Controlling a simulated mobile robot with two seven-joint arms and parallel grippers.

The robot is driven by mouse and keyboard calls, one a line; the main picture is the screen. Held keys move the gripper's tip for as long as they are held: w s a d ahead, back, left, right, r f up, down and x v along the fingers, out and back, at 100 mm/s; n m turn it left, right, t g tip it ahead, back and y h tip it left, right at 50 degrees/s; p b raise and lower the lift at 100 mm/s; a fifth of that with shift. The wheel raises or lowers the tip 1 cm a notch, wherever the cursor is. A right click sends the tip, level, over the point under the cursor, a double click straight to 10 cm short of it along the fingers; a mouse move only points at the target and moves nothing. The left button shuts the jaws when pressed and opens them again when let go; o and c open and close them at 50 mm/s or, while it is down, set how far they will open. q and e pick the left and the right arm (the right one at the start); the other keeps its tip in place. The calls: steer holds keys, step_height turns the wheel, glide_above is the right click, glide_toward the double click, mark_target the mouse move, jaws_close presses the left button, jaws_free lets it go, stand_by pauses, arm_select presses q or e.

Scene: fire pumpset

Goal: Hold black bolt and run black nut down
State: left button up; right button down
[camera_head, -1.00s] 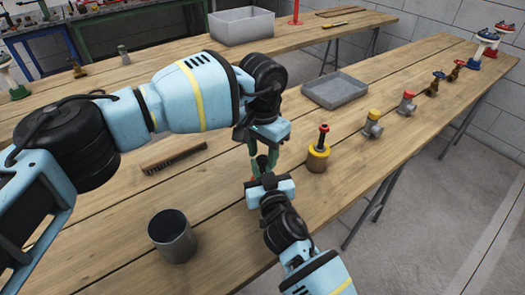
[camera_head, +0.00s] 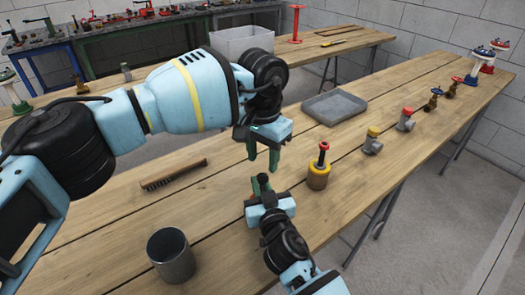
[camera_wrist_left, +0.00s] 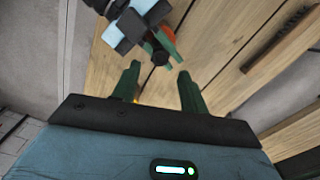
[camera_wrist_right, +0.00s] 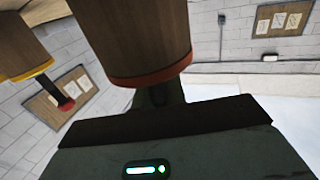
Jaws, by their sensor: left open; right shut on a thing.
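My right gripper (camera_head: 263,184) is shut on the black bolt, whose dark round top (camera_head: 263,178) shows just above the fingers. The dark top also shows in the left wrist view (camera_wrist_left: 159,57), beside an orange-red patch. I cannot tell bolt and nut apart there. In the right wrist view a wooden cylinder with a red rim (camera_wrist_right: 150,70) stands close at the fingers, which hide the bolt. My left gripper (camera_head: 264,158) is open and empty above the bolt, fingers pointing down. Its spread fingers (camera_wrist_left: 160,85) show in the left wrist view.
A yellow-rimmed wooden stand (camera_head: 318,177) with a red-topped bolt is to the right. A grey cup (camera_head: 171,255) is front left, a brush (camera_head: 174,174) on the left, a grey tray (camera_head: 334,109) behind. Valves and fittings (camera_head: 405,120) line the right side of the table.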

arm_select(q)
steer(key=n, duration=0.6)
steer(key=shift+r+n, duration=0.2)
steer(key=shift+n, duration=0.2)
steer(key=n, duration=0.3)
steer(key=shift+r, duration=0.1)
steer(key=n, duration=0.5)
steer(key=shift+r, duration=0.15)
steer(key=n, duration=0.6)
steer(key=shift+r, duration=0.2)
steer(key=n, duration=0.3)
steer(key=shift+r, duration=0.1)
steer(key=n, duration=0.5)
steer(key=shift+r, duration=0.15)
steer(key=n, duration=0.4)
steer(key=shift+r+n, duration=0.15)
steer(key=shift+n, duration=0.25)
steer(key=n, duration=0.6)
steer(key=shift+r, duration=0.2)
steer(key=n, duration=0.5)
steer(key=shift+r, duration=0.15)
steer(key=n, duration=0.6)
steer(key=shift+r, duration=0.15)
